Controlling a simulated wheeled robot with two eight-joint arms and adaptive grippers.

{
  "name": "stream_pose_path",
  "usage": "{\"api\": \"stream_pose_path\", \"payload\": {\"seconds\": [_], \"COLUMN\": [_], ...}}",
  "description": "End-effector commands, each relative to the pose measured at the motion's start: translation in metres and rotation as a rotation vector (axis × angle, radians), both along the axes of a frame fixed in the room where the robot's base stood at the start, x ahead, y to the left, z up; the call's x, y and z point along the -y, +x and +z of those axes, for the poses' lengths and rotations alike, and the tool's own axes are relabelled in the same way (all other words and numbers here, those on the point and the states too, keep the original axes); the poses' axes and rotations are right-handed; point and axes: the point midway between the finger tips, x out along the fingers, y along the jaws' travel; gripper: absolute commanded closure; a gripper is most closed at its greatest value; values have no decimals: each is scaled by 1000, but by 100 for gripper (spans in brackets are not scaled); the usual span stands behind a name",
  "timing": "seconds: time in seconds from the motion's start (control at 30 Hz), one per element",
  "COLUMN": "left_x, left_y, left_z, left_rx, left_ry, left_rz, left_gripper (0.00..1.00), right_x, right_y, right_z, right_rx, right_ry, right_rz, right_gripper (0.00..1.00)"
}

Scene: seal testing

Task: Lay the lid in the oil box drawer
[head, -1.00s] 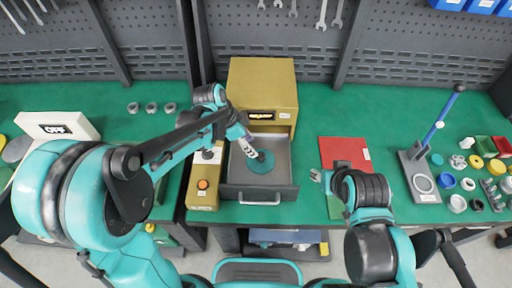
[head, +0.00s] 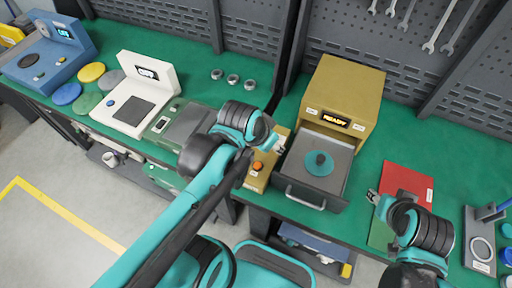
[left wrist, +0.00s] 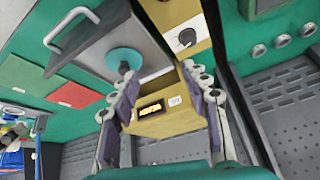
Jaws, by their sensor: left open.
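The teal round lid (head: 319,163) lies flat in the open drawer (head: 334,194) of the yellow oil box (head: 344,91), knob up, clear of the drawer walls. It also shows in the left wrist view (left wrist: 122,60). My left gripper (head: 277,143) is beside the drawer on its left, above the yellow control unit, apart from the lid. In the left wrist view its fingers (left wrist: 160,95) are spread with nothing between them. My right gripper (head: 374,197) is near the red panel, right of the drawer; its jaws are too small to read.
The oil box display reads READY. A yellow control unit with an orange button (head: 257,167) stands left of the drawer. A white scale (head: 136,100) and coloured discs (head: 68,94) are at left. A red panel (head: 408,182) and a press stand (head: 480,240) are at right.

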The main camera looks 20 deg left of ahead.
Motion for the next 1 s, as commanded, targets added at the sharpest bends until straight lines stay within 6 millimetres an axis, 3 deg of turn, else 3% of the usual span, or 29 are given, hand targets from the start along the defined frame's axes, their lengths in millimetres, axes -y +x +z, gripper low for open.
{"api": "stream_pose_path", "payload": {"seconds": [0.1,0.3,1.0], "left_x": [-16,-29,-29], "left_y": [-22,-36,-37], "left_z": [-2,-5,-5], "left_rx": [54,107,111], "left_ry": [-34,-74,-79], "left_rz": [161,296,308], "left_gripper": [53,53,53], "right_x": [0,0,0], "right_y": [0,0,0], "right_z": [0,0,0], "right_rx": [0,0,0], "right_ry": [0,0,0], "right_rz": [0,0,0], "right_gripper": [60,60,60]}}
